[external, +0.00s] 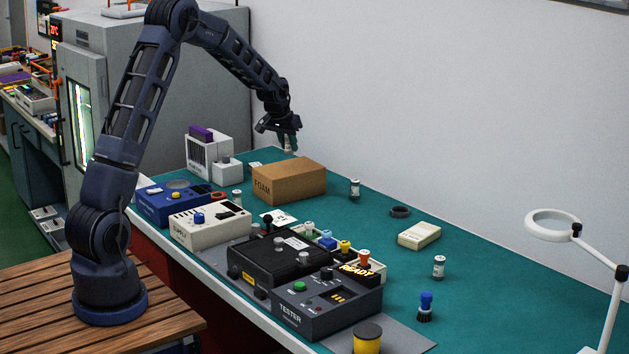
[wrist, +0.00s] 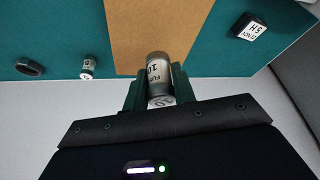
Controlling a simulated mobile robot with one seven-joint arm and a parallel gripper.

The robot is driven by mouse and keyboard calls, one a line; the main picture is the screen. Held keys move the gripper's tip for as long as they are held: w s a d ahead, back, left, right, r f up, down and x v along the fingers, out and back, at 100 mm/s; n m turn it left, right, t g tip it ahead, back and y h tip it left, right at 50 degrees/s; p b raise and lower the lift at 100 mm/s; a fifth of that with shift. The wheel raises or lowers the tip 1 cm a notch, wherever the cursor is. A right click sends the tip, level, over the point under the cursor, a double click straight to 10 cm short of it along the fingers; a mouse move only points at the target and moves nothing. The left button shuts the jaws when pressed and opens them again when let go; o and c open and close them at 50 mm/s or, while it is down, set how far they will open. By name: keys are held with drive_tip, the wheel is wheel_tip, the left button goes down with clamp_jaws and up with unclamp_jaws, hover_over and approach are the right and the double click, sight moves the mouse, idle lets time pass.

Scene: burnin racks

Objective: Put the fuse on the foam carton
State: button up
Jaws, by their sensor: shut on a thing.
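The fuse is a small silver cylinder with a dark-lettered label, seen in the wrist view (wrist: 158,72). My gripper (external: 286,143) is shut on the fuse, which hangs upright below the fingers in the external view (external: 288,145). The foam carton (external: 277,187) is a brown cardboard box marked FOAM on the green bench. The fuse is above the back part of the carton's top in the external view. In the wrist view the carton's brown top (wrist: 150,25) lies beyond the fuse. I cannot tell the exact height of the gap.
Similar small cylinders (external: 355,188) (external: 439,266) stand on the bench. A black ring (external: 400,211) and a cream box (external: 419,235) lie to the right. A white unit with a purple top (external: 208,152) stands left of the carton. Testers (external: 327,301) line the front edge.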

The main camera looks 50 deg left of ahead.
sight(286, 149)
drive_tip(key=shift+f, duration=2.1)
drive_tip(key=shift+f, duration=0.15)
drive_tip(key=o, duration=1)
